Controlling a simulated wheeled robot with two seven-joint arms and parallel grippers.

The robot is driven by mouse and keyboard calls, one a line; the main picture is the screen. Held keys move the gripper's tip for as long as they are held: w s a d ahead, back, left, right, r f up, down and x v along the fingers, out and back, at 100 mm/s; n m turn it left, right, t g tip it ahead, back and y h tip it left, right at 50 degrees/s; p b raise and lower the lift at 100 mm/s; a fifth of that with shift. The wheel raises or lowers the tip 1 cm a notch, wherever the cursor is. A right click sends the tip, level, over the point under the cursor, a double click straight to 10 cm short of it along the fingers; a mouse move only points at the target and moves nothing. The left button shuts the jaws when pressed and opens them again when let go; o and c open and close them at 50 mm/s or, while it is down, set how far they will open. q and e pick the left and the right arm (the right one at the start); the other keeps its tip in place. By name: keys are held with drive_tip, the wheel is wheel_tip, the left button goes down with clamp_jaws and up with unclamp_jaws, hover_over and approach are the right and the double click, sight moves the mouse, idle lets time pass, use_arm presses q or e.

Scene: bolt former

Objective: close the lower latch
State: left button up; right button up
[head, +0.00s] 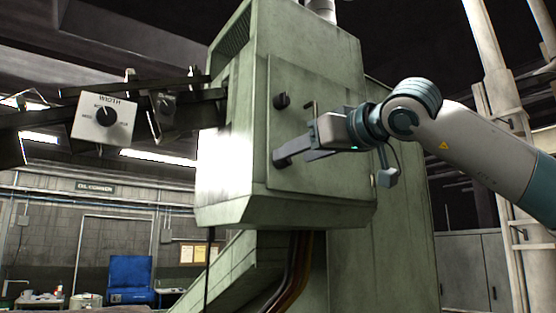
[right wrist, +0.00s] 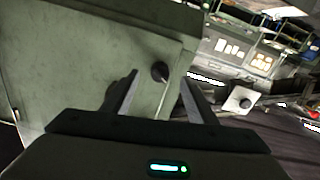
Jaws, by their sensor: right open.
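The green machine cabinet (head: 340,185) has a flat door (head: 298,85) on its front. A dark upper latch knob (head: 282,101) sits on the door's left side. My right gripper (head: 282,157) reaches in from the right, fingers pointing left, low on the door below that knob. It hides the lower latch there in the head view. In the right wrist view my right gripper (right wrist: 158,88) is open, and a dark latch knob (right wrist: 160,71) shows ahead between its fingertips. It looks like the lower latch; contact cannot be told. My left gripper is not in view.
A small dark bent handle (head: 310,107) stands on the door just above my right gripper. A WIDTH dial box (head: 105,118) hangs on dark arms to the left. Pipes (head: 300,262) run below the cabinet.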

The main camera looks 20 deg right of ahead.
sight(287, 160)
drive_tip(key=w+m+b, duration=0.1)
drive_tip(key=w+a+m+b, duration=0.1)
drive_tip(key=w+m+b, duration=0.1)
drive_tip(key=shift+w+a+f+m, duration=0.2)
drive_tip(key=shift+w+f+m, duration=0.1)
drive_tip(key=shift+w+m, duration=0.1)
drive_tip(key=shift+a+r+m+b, duration=0.1)
drive_tip(key=shift+m+b, duration=0.55)
drive_tip(key=shift+m, duration=0.45)
drive_tip(key=shift+r+m+b, duration=0.15)
drive_tip(key=shift+m+b, duration=0.15)
drive_tip(key=shift+m, duration=0.5)
drive_tip(key=shift+c, duration=0.7)
